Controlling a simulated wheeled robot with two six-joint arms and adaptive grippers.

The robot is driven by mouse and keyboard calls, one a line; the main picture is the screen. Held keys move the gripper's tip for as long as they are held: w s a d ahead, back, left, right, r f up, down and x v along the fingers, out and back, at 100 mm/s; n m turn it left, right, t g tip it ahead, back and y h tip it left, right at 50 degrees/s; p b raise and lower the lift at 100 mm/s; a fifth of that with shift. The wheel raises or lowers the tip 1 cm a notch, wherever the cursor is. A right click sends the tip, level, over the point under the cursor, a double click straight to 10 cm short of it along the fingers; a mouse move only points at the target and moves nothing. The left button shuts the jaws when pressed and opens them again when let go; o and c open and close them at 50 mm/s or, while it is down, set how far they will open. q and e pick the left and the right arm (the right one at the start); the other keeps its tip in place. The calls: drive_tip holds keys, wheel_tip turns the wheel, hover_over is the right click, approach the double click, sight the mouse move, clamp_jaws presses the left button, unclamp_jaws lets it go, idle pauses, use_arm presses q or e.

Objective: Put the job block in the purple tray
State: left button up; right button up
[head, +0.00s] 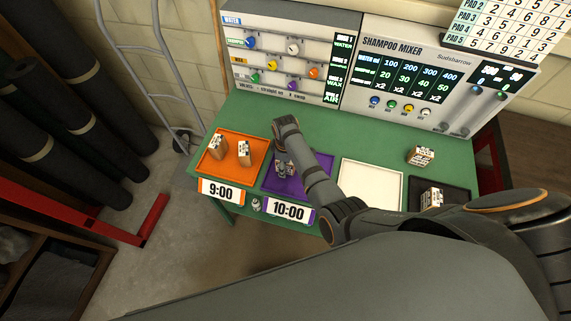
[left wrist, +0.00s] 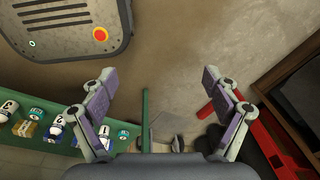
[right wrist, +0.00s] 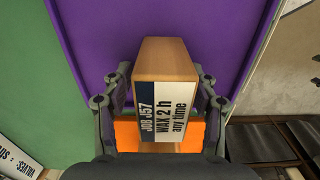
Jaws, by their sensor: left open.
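The job block (right wrist: 166,62), a wooden block labelled "JOB J57 WAX 2 h any time", sits between the fingers of my right gripper (right wrist: 162,85) in the right wrist view. The fingers look closed on its sides. The purple tray (right wrist: 98,40) lies behind the block there. In the head view my right gripper (head: 284,172) is over the purple tray (head: 297,187), partly hidden by my arm. I cannot tell whether the block touches the tray floor. My left gripper (left wrist: 158,90) is open and empty above the floor, in the left wrist view only.
The orange tray (head: 231,168) left of the purple one holds two blocks. The white tray (head: 371,187) is empty. The black tray (head: 457,197) holds a block, and another block (head: 421,156) stands behind it. The shampoo mixer panel (head: 430,80) stands along the table's back.

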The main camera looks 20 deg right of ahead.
drive_tip(key=shift+r, duration=0.2)
wheel_tip(320, 180, up, 8)
drive_tip(key=p, duration=0.8)
drive_tip(key=shift+f, duration=0.15)
use_arm(q)
wheel_tip(320, 180, up, 8)
drive_tip(key=w, duration=0.1)
drive_tip(key=shift+f, duration=0.15)
use_arm(e)
drive_tip(key=shift+r, duration=2.2)
drive_tip(key=shift+s+f, duration=0.1)
